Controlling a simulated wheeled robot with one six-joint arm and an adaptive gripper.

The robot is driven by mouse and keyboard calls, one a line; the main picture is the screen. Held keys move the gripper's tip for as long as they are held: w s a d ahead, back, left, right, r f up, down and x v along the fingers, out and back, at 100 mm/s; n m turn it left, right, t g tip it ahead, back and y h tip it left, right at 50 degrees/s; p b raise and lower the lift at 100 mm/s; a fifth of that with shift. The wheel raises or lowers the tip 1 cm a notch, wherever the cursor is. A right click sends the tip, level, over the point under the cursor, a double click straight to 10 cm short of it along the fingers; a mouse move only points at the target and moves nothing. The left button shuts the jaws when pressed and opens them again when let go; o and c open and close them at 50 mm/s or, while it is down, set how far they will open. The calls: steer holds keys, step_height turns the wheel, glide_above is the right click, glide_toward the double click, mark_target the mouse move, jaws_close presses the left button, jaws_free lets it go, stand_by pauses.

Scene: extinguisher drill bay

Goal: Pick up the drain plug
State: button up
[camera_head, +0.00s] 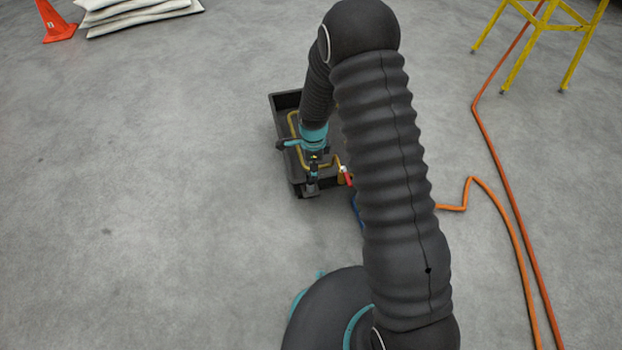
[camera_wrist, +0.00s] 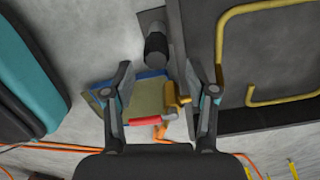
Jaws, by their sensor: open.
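A short black cylinder (camera_wrist: 156,48), which looks like the drain plug, stands on a dark tab beside the tray in the wrist view. My gripper (camera_wrist: 158,70) is open, with one finger on each side of the picture. The cylinder shows just beyond the gap between the fingertips, and nothing is held. In the head view my gripper (camera_head: 313,178) points down at the near end of the dark tray (camera_head: 284,102). There the plug cannot be told apart from the gripper.
A yellow bent pipe (camera_wrist: 222,45) runs in the tray. A brass valve with a red handle (camera_wrist: 143,122) shows between the fingers, over a blue-edged pad (camera_wrist: 100,88). Orange hoses (camera_head: 497,195) and a yellow stand (camera_head: 520,60) are right.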

steer(key=f, duration=0.2)
steer(key=a+f, duration=0.1)
steer(key=f, duration=0.2)
steer(key=shift+s+f, duration=0.1)
steer(key=shift+s, duration=0.1)
jaws_close()
